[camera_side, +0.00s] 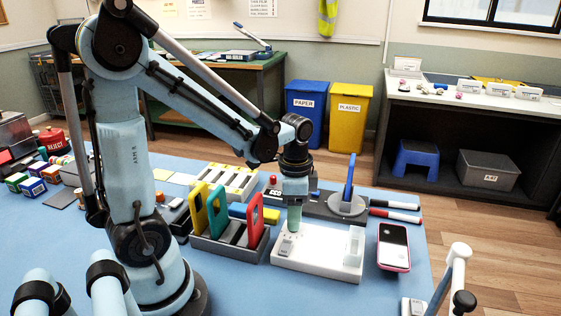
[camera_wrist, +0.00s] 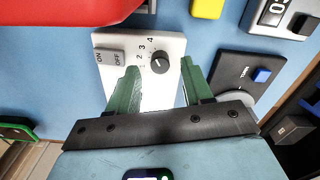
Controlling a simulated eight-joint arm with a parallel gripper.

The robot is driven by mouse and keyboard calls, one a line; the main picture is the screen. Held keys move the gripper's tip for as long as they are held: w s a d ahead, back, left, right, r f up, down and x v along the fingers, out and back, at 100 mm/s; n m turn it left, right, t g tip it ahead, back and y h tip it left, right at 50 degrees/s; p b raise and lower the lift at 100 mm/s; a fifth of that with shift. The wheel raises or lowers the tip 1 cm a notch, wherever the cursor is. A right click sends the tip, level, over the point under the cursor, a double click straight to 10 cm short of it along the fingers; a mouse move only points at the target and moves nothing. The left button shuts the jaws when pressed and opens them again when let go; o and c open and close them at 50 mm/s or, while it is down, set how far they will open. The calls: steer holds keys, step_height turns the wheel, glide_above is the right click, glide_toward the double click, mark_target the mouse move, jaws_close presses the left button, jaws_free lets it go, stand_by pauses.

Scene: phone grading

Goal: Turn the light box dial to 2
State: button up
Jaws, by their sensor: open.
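The light box (camera_side: 320,262) is a white slab on the blue table in the side view, with a raised block at its right end. In the wrist view the white light box (camera_wrist: 112,38) shows an ON/OFF switch (camera_wrist: 110,57) and a round black dial (camera_wrist: 160,62). Numbers 1 to 4 curve around the dial's left and upper side; its setting is too small to read surely. My gripper (camera_wrist: 159,66) has green fingers, open, one on each side of the dial and apart from it. In the side view my gripper (camera_side: 294,218) points down over the box's left part, hiding the dial.
A rack of coloured phones (camera_side: 222,222) stands close left of the light box. A pink-edged phone (camera_side: 393,247) lies to its right. A grey stand with a blue upright (camera_side: 348,190) and two markers (camera_side: 395,210) lie behind.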

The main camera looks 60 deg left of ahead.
steer(key=shift+f, duration=1)
jaws_close()
steer(key=shift+n, duration=0.4)
steer(key=n, duration=1)
steer(key=shift+n, duration=0.4)
